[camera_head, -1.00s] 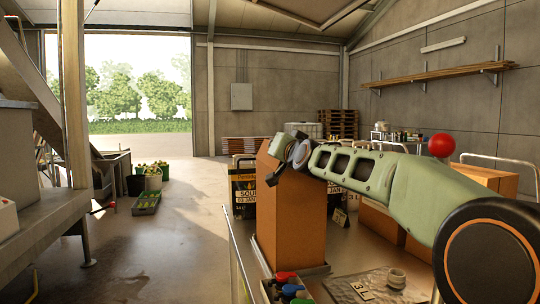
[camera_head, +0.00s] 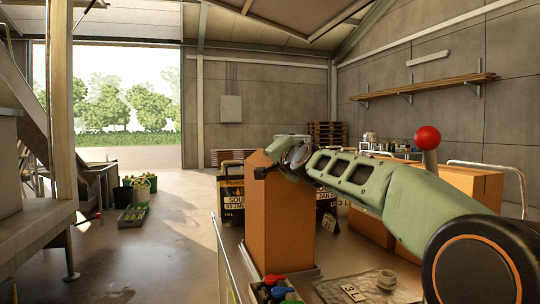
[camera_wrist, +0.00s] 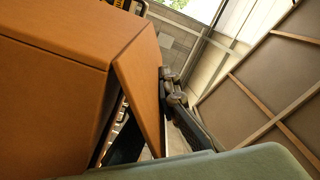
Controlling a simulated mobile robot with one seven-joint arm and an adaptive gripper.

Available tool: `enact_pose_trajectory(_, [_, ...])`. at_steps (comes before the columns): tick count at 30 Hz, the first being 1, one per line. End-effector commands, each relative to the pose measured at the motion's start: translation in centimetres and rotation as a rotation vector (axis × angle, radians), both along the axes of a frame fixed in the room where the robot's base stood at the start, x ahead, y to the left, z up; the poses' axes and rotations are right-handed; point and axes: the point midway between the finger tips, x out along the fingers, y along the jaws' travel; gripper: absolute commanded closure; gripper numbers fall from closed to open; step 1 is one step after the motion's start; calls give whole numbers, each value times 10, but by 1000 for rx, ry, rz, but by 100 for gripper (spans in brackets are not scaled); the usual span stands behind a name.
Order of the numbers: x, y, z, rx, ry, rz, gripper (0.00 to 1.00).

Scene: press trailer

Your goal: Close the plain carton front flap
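The plain carton (camera_head: 283,235) is a tall brown box standing on the bench, just left of centre in the head view. It also fills the left of the wrist view (camera_wrist: 55,75). A brown flap (camera_wrist: 141,75) slants out from the carton's edge there, with a dark gap behind it. My gripper (camera_wrist: 173,90) has its dark fingertips close together at the flap's outer edge, with nothing seen between them. Whether they touch the flap is unclear. In the head view my gripper (camera_head: 264,171) is at the carton's top, partly hidden by my wrist.
Dark labelled boxes (camera_head: 232,199) stand behind the carton. More brown cartons (camera_head: 468,184) are at the right, partly behind my arm. Red, blue and green items (camera_head: 275,288) and a grey mat (camera_head: 372,289) lie in front. Open floor (camera_head: 135,255) is at left.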

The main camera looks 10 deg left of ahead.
Motion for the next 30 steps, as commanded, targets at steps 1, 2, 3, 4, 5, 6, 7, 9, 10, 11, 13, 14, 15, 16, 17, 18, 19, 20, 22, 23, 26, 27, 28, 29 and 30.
enact_pose_trajectory(1, [0,0,0,0,1,1,100])
enact_pose_trajectory(2, [0,0,0,0,1,1,100])
enact_pose_trajectory(3, [0,0,0,0,1,1,100])
enact_pose_trajectory(4, [0,0,0,0,1,1,100])
enact_pose_trajectory(5, [0,0,0,0,1,1,100])
enact_pose_trajectory(6, [0,0,0,-1,0,1,100])
enact_pose_trajectory(7, [0,0,0,-1,0,1,100])
enact_pose_trajectory(9, [0,0,0,-1,0,1,93])
enact_pose_trajectory(10, [0,0,0,-1,0,1,90])
enact_pose_trajectory(11, [0,0,0,-1,0,1,86])
enact_pose_trajectory(13, [0,0,0,-2,0,1,80])
enact_pose_trajectory(14, [0,0,0,-2,0,1,80])
enact_pose_trajectory(15, [0,0,0,-2,0,1,80])
enact_pose_trajectory(16, [0,0,0,-2,0,1,80])
enact_pose_trajectory(17, [0,0,0,-2,0,1,80])
enact_pose_trajectory(18, [0,0,0,-2,0,1,80])
enact_pose_trajectory(19, [0,0,0,-2,0,1,80])
enact_pose_trajectory(20, [0,0,0,-2,-1,0,80])
enact_pose_trajectory(22, [-1,0,0,-2,-1,0,80])
enact_pose_trajectory(23, [-1,-1,0,-1,0,0,80])
enact_pose_trajectory(26, [-3,-4,0,-1,-1,-2,80])
enact_pose_trajectory(27, [-5,-5,1,0,0,-2,80])
enact_pose_trajectory(28, [-7,-6,1,0,0,-2,80])
enact_pose_trajectory(29, [-8,-8,0,1,1,-3,80])
enact_pose_trajectory(30, [-11,-9,0,1,1,-3,80])
